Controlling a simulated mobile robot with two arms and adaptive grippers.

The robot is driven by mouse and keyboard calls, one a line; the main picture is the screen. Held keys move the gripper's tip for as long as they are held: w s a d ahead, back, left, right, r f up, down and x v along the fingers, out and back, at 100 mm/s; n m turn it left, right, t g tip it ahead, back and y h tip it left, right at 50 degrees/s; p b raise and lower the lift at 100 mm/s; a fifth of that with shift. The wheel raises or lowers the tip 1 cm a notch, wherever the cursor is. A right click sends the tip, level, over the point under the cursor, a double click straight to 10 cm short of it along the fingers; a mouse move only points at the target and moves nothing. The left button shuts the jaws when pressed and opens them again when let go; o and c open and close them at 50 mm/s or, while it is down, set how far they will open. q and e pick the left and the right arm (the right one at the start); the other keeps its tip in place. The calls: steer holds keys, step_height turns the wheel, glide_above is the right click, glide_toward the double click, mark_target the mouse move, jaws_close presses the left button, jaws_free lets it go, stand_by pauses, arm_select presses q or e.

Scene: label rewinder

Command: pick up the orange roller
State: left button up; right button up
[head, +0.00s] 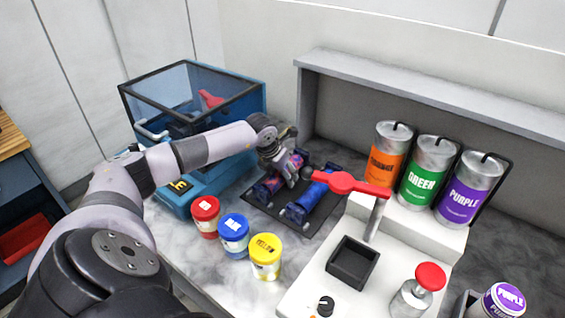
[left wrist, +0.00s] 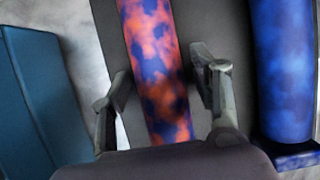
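The orange roller, mottled orange and blue, shows in the left wrist view (left wrist: 155,70) on a dark mat (left wrist: 115,30). In the head view it lies on the left of the mat, partly hidden by my left gripper (head: 291,172). In the left wrist view the fingers of my left gripper (left wrist: 163,85) are apart, one on each side of the roller, with a gap to it on the left; contact on the right is unclear. A blue roller (head: 308,198) lies to its right, also at the right of the wrist view (left wrist: 283,70). My right gripper is not in view.
Red (head: 206,217), blue (head: 234,235) and yellow (head: 265,257) paint cans stand in front of the mat. A blue machine with a glass lid (head: 190,95) is at the left. A red-handled lever (head: 345,184) reaches close on the right. Orange, green and purple canisters (head: 430,172) stand behind.

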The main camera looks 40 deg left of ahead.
arm_select(q)
jaws_close()
stand_by(0.5)
steer(key=shift+w+r, duration=0.1)
steer(key=shift+r, duration=0.05)
